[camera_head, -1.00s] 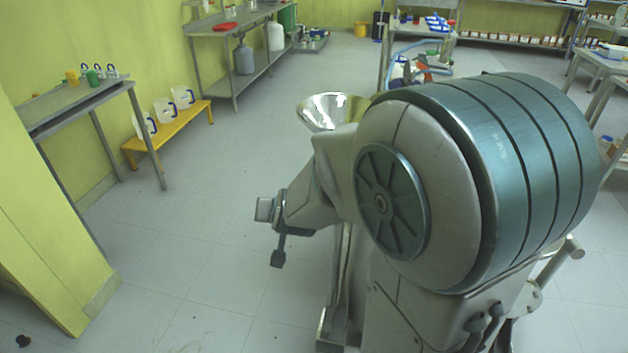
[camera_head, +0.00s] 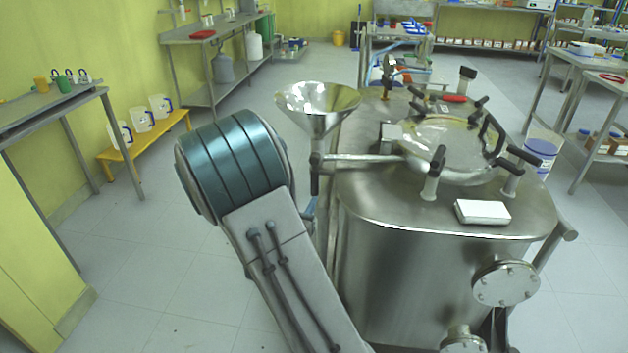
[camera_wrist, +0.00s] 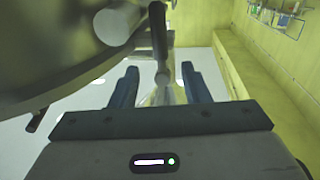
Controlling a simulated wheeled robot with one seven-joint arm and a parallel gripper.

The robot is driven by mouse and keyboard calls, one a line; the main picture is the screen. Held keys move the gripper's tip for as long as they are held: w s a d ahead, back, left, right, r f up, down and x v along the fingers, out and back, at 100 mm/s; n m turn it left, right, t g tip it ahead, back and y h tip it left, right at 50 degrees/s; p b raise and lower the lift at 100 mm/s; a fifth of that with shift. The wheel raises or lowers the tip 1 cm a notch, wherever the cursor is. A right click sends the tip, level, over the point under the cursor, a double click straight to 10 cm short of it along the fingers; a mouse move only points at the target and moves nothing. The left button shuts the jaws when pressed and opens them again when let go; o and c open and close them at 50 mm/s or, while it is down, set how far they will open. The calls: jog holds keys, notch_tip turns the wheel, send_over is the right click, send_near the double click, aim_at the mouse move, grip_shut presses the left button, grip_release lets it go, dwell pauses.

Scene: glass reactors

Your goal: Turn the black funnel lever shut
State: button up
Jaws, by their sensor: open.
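The steel funnel (camera_head: 318,108) stands at the near left edge of the steel reactor (camera_head: 420,260), on a pipe. The black funnel lever (camera_head: 315,178) hangs upright just below the funnel. In the wrist view a dark upright bar, which looks like the lever (camera_wrist: 158,35), lies ahead of my gripper (camera_wrist: 160,76). Its lower end shows between the two blue fingers in the picture. The fingers are open and apart, with nothing clamped. I cannot tell how deep the lever sits between them. In the head view my arm mostly hides the gripper.
A steel rod (camera_head: 370,160) runs from the funnel pipe over the lid. A yellow bench (camera_head: 150,138) stands left; the floor between is clear.

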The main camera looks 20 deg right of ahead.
aim_at(313, 181)
jog(key=x, duration=1.1)
jog(key=shift+w+d, duration=0.1)
grip_shut()
